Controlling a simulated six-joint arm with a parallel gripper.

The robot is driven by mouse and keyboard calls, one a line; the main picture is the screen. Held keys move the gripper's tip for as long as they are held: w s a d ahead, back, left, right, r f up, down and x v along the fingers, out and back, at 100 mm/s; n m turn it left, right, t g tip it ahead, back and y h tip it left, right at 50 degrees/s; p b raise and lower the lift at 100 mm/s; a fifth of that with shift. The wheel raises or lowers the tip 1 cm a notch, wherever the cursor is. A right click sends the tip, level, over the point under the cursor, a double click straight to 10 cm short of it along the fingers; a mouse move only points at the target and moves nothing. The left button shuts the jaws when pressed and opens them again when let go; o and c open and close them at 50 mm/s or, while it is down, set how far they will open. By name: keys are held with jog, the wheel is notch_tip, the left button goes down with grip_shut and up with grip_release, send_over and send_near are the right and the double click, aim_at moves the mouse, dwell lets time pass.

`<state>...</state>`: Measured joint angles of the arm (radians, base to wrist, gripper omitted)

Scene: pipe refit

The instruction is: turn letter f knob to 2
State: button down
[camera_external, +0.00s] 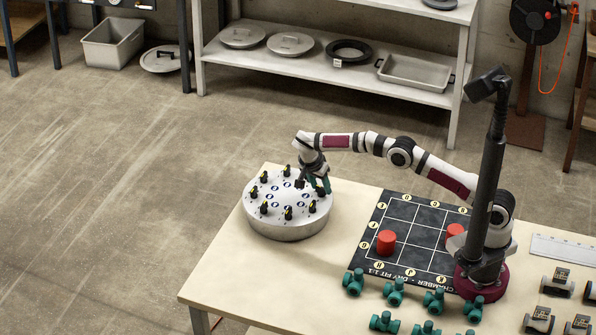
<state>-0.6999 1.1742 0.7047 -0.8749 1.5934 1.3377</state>
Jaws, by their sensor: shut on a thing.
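A round grey drum (288,226) stands on the table's left end. Its top carries a ring of black knobs with yellow marks, such as a front knob (288,213) and a left knob (254,191). Small blue-and-white marks lie inside the ring. Letters and numbers there are too small to read, so I cannot tell which knob is f. My gripper (314,188) points down at the drum's right rear rim. It is shut on a knob there, which the fingers mostly hide. That knob's setting cannot be seen.
A black mat (408,222) with a white grid and lettered yellow discs lies right of the drum. Red cylinders (386,242) stand on it. Several teal fittings (394,292) lie along the front. A white shelf (330,70) stands behind.

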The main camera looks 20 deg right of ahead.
aim_at(322, 188)
jog(key=shift+m+g, duration=0.4)
jog(key=shift+m, duration=0.4)
jog(key=shift+f, duration=0.1)
jog(key=shift+c, duration=1.9)
grip_release()
jog(key=r, duration=0.4)
jog(key=shift+d+r, duration=0.25)
jog(key=shift+r, duration=0.1)
jog(key=d+r, duration=0.6)
jog(key=d, duration=0.5)
jog(key=shift+r, duration=0.25)
